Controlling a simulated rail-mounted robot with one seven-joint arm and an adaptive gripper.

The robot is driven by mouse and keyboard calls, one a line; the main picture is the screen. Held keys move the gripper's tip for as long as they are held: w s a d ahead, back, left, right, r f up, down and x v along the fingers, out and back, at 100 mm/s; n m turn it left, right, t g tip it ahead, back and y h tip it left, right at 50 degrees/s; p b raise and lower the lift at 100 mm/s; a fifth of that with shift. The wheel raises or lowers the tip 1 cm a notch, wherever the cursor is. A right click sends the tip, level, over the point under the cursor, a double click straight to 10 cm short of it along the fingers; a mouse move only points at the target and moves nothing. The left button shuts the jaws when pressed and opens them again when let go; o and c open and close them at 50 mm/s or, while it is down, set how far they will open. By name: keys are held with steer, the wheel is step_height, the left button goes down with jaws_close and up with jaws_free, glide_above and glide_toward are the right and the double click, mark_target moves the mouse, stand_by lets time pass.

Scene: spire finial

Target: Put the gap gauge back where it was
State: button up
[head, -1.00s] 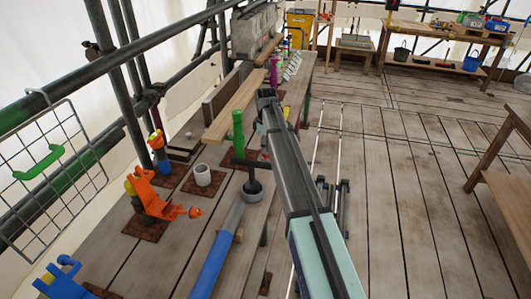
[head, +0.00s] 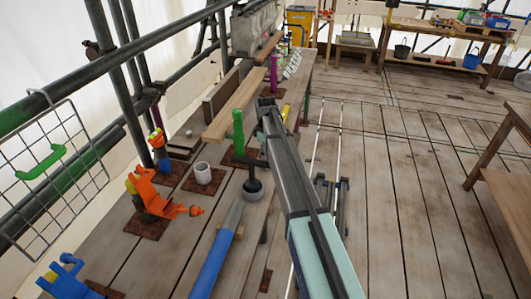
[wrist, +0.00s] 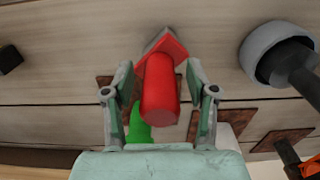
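In the wrist view, a red-handled tool (wrist: 160,90) with a square red collar and a grey end lies between my fingers. It may be the gap gauge, but I cannot tell for sure. My gripper (wrist: 160,72) has its two fingers apart, one on each side of the tool. A gap shows between each finger and the handle, and I see no clear grip. In the head view my gripper (head: 262,138) is small and partly hidden by my arm, over the near end of the plank bench. The tool is not clearly seen there.
A green cylinder (head: 238,132) stands close on the left, partly behind the red handle in the wrist view (wrist: 138,128). A black-handled round tool (head: 253,185), a white cup (head: 203,173), an orange item (head: 150,197) and a blue tube (head: 216,255) are nearby. Open floor lies right.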

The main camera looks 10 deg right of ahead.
step_height(320, 180, up, 12)
steer(key=b, duration=0.2)
steer(key=shift+r+b, duration=0.15)
steer(key=shift+b, duration=0.25)
